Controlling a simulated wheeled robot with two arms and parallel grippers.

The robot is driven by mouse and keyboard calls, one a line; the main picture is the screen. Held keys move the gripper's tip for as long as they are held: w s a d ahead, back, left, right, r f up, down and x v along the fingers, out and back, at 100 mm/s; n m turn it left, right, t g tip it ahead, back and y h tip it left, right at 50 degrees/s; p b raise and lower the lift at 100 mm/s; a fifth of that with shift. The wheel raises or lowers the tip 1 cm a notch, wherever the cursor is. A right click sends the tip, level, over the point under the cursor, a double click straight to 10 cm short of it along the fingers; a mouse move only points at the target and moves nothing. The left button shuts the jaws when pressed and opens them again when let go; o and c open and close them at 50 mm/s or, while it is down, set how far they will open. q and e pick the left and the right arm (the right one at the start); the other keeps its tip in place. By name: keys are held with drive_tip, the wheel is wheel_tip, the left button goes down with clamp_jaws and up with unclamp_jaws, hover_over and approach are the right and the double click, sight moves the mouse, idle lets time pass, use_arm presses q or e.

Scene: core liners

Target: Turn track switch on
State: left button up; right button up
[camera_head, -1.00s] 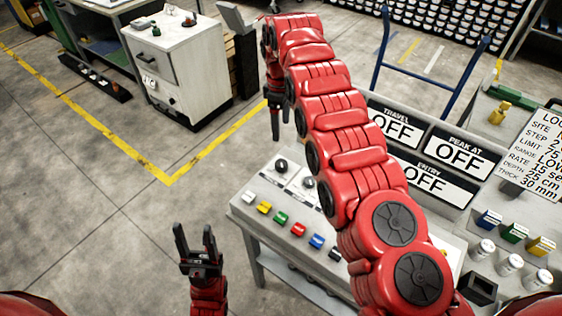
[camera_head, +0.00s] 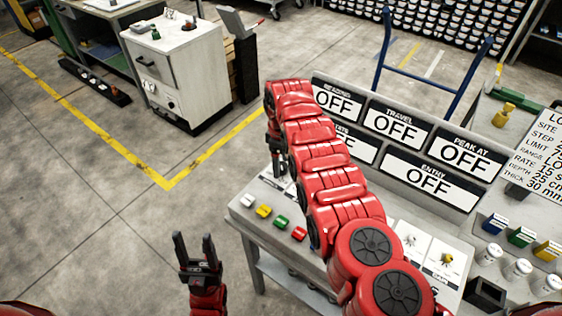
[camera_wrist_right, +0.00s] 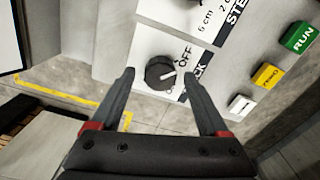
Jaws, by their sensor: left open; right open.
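The track switch is a round black knob (camera_wrist_right: 160,73) with a white pointer line, on a white plate lettered OFF and partly "CK". The pointer aims toward the OFF side, though its exact setting is hard to tell. My right gripper (camera_head: 277,165) is open over the console's left end; in the wrist view its fingers appear either side of the knob. I cannot tell whether they touch it. In the head view my right arm hides the knob. My left gripper (camera_head: 194,237) is open and empty, left of the console, above the floor.
The console (camera_head: 244,213) has coloured buttons along its front, including a green RUN button (camera_wrist_right: 300,37) and yellow (camera_wrist_right: 267,75) and white (camera_wrist_right: 241,104) ones. Display panels behind, such as TRAVEL (camera_head: 395,125) and ENTRY (camera_head: 432,180), read OFF. A white cabinet (camera_head: 185,70) stands back left.

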clamp_jaws()
idle(0.3)
